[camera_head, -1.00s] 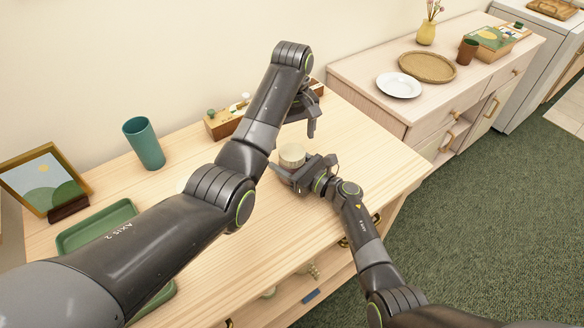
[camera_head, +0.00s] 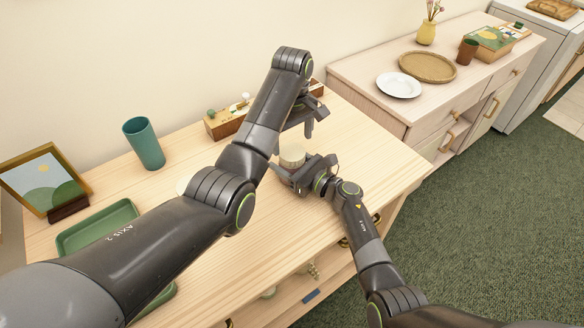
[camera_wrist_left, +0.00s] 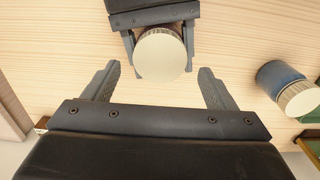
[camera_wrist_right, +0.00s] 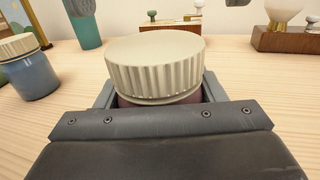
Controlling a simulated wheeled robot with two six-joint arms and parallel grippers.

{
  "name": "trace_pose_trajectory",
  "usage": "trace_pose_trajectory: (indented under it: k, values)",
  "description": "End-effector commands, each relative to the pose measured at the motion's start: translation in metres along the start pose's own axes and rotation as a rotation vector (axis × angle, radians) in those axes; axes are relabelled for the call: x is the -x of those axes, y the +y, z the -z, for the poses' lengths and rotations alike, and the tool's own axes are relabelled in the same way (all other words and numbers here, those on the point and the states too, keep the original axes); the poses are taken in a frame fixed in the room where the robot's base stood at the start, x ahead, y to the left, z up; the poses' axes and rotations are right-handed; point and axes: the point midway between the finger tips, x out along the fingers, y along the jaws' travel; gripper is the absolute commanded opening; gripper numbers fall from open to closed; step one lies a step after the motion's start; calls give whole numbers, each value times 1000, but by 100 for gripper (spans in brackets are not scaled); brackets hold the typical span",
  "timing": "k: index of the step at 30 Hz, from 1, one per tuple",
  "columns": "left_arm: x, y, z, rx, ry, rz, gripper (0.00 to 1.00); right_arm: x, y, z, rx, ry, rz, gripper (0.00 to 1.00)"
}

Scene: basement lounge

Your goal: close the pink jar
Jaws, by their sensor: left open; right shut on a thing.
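The pink jar (camera_wrist_right: 150,101) stands on the wooden table, mostly hidden by my right gripper and its lid. Its cream ribbed lid (camera_wrist_right: 155,65) sits on top; whether it is screwed tight I cannot tell. The lid also shows in the head view (camera_head: 292,154) and from above in the left wrist view (camera_wrist_left: 160,55). My right gripper (camera_head: 287,173) is shut around the jar's body, below the lid. My left gripper (camera_head: 303,122) is open and empty above the jar, its fingers pointing down; in the left wrist view the lid lies ahead, between the fingers' directions.
A blue jar with a cream lid (camera_wrist_left: 278,80) stands near, mostly behind my left arm in the head view. A teal cup (camera_head: 144,143), a green tray (camera_head: 100,226), a picture frame (camera_head: 45,182) and a wooden box (camera_head: 226,121) are also on the table. Its right end is clear.

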Motion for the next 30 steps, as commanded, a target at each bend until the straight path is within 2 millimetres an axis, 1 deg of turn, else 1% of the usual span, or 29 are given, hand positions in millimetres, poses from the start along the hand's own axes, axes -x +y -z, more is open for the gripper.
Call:
trace_pose_trajectory:
  k: [1,3,6,9,13,20,30]
  values:
    - [-9,0,-1,-1,-3,3,79,0,0,0,-1,1,0,0]
    - [-19,0,-1,-1,-3,2,79,0,0,0,-1,1,0,0]
    - [-31,0,0,-1,-2,2,79,0,0,0,-1,1,0,0]
    - [-38,0,0,-1,0,0,79,0,0,0,-1,1,0,0]
    - [-42,0,0,-1,0,1,79,0,0,0,0,1,0,0]
    - [-42,0,0,-1,0,0,79,0,0,0,-1,1,0,0]
    - [-41,0,0,-1,0,0,34,0,0,0,0,1,0,0]
